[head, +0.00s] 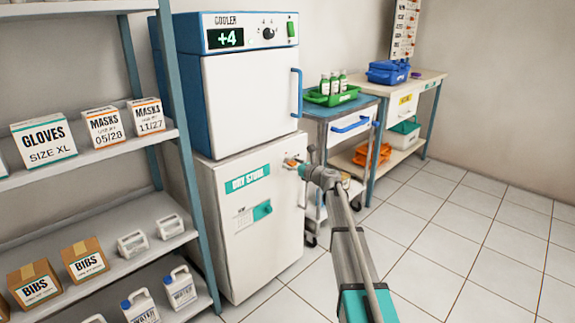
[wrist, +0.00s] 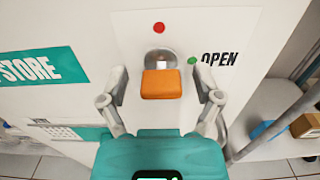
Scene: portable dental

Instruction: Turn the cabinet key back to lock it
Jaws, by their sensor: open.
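The cabinet key has an orange head (wrist: 161,84) and sits in a round metal lock (wrist: 161,60) on the white cabinet door; the head view shows the orange head (head: 291,162) small, at the cabinet's upper right. A red dot (wrist: 158,28) is above the lock, and a green dot (wrist: 192,60) is to its right beside the word OPEN. My gripper (wrist: 161,100) is open, with one finger on each side of the orange head and visible gaps between. The white cabinet (head: 285,240) stands under the cooler and bears a teal DRY STORE label.
The cooler (head: 250,90) sits on top of the cabinet. A trolley (head: 345,112) with a green tray of bottles stands close to the right. A shelf rack (head: 90,165) with boxes is at the left. The tiled floor (head: 480,240) at the right is clear.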

